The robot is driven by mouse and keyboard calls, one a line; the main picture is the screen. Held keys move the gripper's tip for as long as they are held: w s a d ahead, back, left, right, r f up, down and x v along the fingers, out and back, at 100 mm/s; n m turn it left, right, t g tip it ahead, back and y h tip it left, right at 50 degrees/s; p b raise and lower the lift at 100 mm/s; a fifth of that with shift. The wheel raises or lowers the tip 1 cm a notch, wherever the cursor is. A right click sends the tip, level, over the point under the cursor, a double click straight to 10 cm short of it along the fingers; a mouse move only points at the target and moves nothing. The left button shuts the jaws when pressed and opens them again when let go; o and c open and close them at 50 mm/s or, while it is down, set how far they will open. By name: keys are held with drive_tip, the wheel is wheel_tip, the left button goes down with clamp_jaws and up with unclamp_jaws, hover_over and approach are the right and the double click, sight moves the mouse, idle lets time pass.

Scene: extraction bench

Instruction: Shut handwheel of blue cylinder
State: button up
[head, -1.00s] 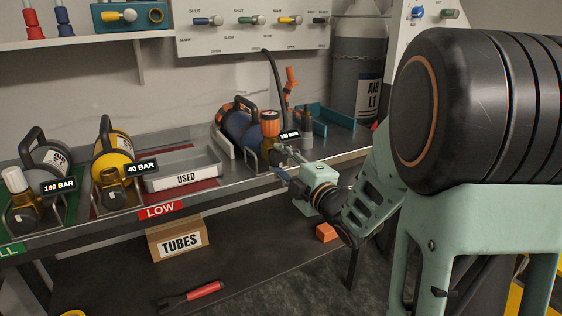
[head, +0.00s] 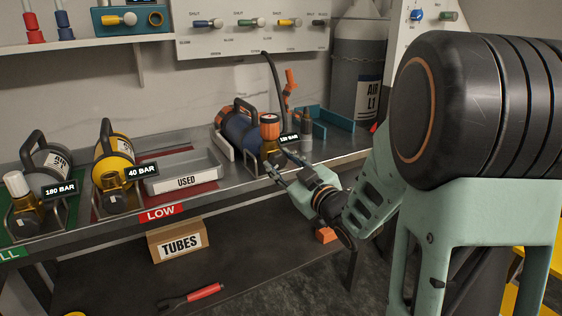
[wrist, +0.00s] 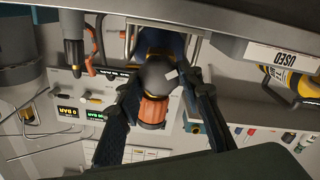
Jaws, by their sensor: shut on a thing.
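The blue cylinder (head: 238,131) lies in a cradle at the right part of the bench, its brass valve topped by an orange cap (head: 270,119). In the wrist view the orange cap (wrist: 154,111) shows between my fingers. A dark round handwheel (wrist: 157,72) with a lighter grey mark faces the wrist camera, between the fingertips. My gripper (head: 285,163) reaches the front of the valve from the right and is shut on this handwheel. The exact finger contacts are hard to see. In the head view the fingers largely hide the handwheel.
A yellow cylinder (head: 112,150) and a grey cylinder (head: 50,158) lie further left, with a USED tray (head: 185,182) between yellow and blue. A dark hose (head: 275,75) rises behind the valve. A grey AIR tank (head: 358,60) stands behind right.

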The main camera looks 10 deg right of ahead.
drive_tip(key=m, duration=0.2)
drive_tip(key=m+p, duration=0.1)
drive_tip(key=m, duration=0.1)
drive_tip(key=m+p, duration=0.1)
drive_tip(key=m, duration=0.1)
drive_tip(key=shift+d+r+m, duration=0.1)
drive_tip(key=shift+r+m, duration=0.15)
drive_tip(key=shift+m, duration=0.05)
drive_tip(key=m+p, duration=0.3)
drive_tip(key=m, duration=0.3)
drive_tip(key=shift+w+p, duration=0.1)
drive_tip(key=shift+p, duration=0.3)
drive_tip(key=m+p, duration=0.4)
drive_tip(key=m, duration=0.2)
drive_tip(key=shift+d+m, duration=0.15)
drive_tip(key=shift+m, duration=0.15)
drive_tip(key=m+p, duration=0.2)
drive_tip(key=m, duration=0.1)
drive_tip(key=shift+f+p, duration=0.15)
drive_tip(key=shift+p, duration=0.25)
drive_tip(key=shift+f+m+p, duration=0.1)
drive_tip(key=shift+m+p, duration=0.7)
drive_tip(key=shift+m, duration=0.6)
drive_tip(key=shift+o, duration=0.2)
drive_tip(key=shift+c, duration=0.2)
drive_tip(key=o, duration=1.2)
drive_tip(key=shift+f, duration=0.15)
drive_tip(key=shift+c, duration=0.2)
